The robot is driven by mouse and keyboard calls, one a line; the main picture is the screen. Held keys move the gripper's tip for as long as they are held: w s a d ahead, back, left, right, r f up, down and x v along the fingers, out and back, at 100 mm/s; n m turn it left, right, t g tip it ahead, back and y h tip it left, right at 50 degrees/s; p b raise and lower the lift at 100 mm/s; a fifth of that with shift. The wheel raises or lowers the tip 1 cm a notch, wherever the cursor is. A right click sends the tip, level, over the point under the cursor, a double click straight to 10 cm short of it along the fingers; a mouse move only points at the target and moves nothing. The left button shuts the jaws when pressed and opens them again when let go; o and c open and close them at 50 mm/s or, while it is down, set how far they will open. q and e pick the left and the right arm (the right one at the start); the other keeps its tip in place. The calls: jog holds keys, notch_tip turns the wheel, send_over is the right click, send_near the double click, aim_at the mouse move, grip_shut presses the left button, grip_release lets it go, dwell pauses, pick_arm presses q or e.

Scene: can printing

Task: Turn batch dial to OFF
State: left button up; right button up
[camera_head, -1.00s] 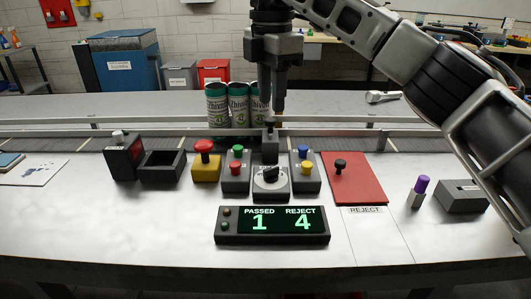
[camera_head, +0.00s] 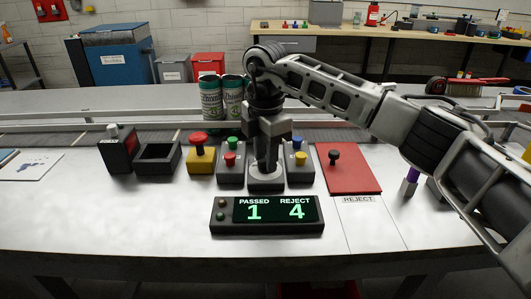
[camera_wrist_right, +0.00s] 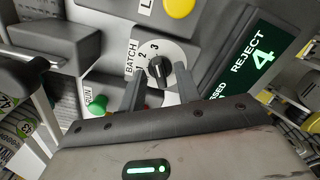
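The batch dial box (camera_head: 267,185) stands behind the counter display on the white table, largely hidden by my right gripper (camera_head: 266,168). In the right wrist view the batch dial (camera_wrist_right: 158,67) is a black knob on a pale round plate, with BATCH and the numbers 1, 2 and 3 beside it. Its pointer mark looks turned toward the 3; I cannot read an OFF mark. My right gripper (camera_wrist_right: 160,80) is open and points down at the dial, with one finger on each side of the knob. I cannot tell whether they touch it. My left gripper is not in view.
Button boxes stand close on both sides, one left (camera_head: 231,170) and one right (camera_head: 299,168). The display (camera_head: 267,215) reads PASSED 1, REJECT 4. A yellow box with a red button (camera_head: 201,158) and a red mat (camera_head: 347,172) flank them. Cans (camera_head: 211,98) stand behind.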

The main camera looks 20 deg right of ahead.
grip_shut()
jog(key=shift+n, duration=0.3)
jog(key=n, duration=0.4)
jog(key=shift+r+n, duration=0.1)
jog(key=shift+n, duration=0.2)
jog(key=n, duration=1.2)
jog(key=shift+n, duration=0.3)
jog(key=n, duration=0.5)
jog(key=shift+n, duration=0.7)
